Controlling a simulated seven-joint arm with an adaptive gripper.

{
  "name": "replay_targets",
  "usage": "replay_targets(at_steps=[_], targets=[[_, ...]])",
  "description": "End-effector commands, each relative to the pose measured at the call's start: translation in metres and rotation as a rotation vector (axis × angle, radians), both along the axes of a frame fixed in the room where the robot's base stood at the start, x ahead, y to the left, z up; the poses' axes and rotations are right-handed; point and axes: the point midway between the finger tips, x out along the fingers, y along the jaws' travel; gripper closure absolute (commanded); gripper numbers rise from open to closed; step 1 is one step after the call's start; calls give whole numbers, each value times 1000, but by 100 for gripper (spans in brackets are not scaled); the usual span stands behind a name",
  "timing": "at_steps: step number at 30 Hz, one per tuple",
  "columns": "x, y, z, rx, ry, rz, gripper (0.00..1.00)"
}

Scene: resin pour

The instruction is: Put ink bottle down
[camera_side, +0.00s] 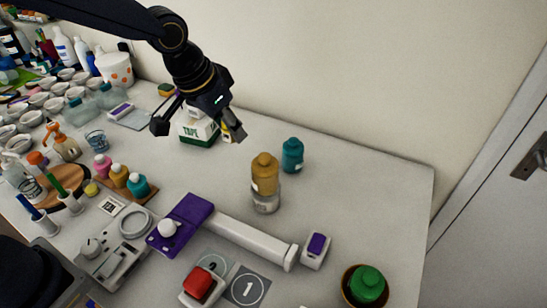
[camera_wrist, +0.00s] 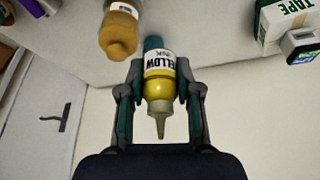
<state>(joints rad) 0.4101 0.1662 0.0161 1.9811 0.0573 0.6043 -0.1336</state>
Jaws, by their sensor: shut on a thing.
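The yellow ink bottle (camera_wrist: 158,85) is between the two fingers of my gripper (camera_wrist: 160,78) in the wrist view. Its label reads yellow ink, and its pale nozzle points to the bottom of that picture. My gripper (camera_side: 232,122) is shut on it. In the side view only a small yellow part of the bottle (camera_side: 226,133) shows by the fingers; the rest is hidden. My gripper is in the air above the back of the table, in front of the green and white tape box (camera_side: 198,130).
An amber bottle (camera_side: 264,172) on a clear base and a teal bottle (camera_side: 292,155) stand right of my gripper. Cups and bottles crowd the left. The table's right back (camera_side: 380,190) is clear.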

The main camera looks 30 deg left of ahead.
Motion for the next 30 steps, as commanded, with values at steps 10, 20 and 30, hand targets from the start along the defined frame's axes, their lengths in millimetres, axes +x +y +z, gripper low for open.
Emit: replay_targets(at_steps=[10,20,30], targets=[[-39,-100,0,-1,-1,-224,100],[-49,-116,-35,2,5,-262,100],[-15,-135,-70,0,2,-259,100]])
